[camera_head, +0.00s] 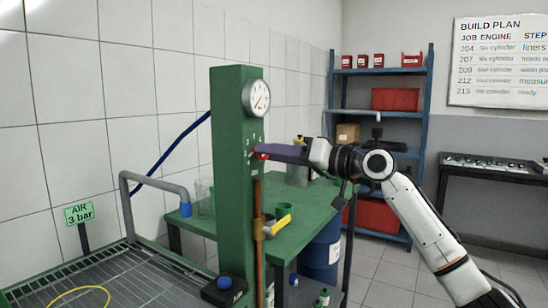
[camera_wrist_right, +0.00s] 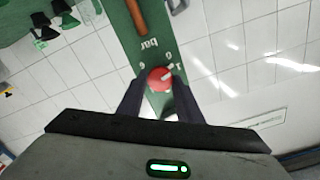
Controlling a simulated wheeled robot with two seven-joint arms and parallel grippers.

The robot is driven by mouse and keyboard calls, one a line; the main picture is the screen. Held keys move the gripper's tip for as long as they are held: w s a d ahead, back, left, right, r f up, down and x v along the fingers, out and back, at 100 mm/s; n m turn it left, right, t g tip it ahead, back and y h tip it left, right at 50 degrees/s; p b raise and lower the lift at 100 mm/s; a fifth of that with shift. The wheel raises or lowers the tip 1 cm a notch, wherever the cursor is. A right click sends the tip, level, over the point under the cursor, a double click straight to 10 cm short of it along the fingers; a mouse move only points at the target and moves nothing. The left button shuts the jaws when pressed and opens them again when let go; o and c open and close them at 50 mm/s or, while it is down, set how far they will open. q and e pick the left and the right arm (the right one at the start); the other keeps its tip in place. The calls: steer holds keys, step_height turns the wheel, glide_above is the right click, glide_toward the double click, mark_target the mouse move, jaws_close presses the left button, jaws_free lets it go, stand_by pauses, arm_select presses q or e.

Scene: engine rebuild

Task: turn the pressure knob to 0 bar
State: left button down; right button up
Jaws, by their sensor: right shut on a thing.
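The red pressure knob (camera_head: 261,155) sits on the front of the green column (camera_head: 229,120), below a round white gauge (camera_head: 256,97) with a red needle. My right gripper (camera_head: 264,151) is at the knob, shut on it. In the right wrist view the knob (camera_wrist_right: 159,79) lies between the fingertips (camera_wrist_right: 159,85). Its white pointer slants up to the right there, toward the printed scale near the 1; the exact setting is hard to read. The word bar is printed upside down above. My left gripper is not in view.
A copper pipe (camera_head: 258,205) with a yellow-handled valve (camera_head: 278,226) runs below the knob. A green table (camera_head: 300,215) stands behind the column. A sign reading AIR 3 bar (camera_head: 78,213) stands at left. Blue shelves (camera_head: 428,110) are at the back.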

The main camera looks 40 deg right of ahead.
steer(key=n, duration=0.2)
steer(key=n+b, duration=0.1)
steer(key=n, duration=0.2)
steer(key=shift+f+n, duration=0.25)
steer(key=shift+n, duration=0.05)
stand_by(0.4)
steer(key=o, duration=1)
steer(key=shift+o, duration=0.2)
steer(key=shift+r, duration=0.1)
steer(key=shift+s, duration=0.1)
steer(key=b+v, duration=0.3)
steer(key=v, duration=0.7)
steer(key=shift+b, duration=0.4)
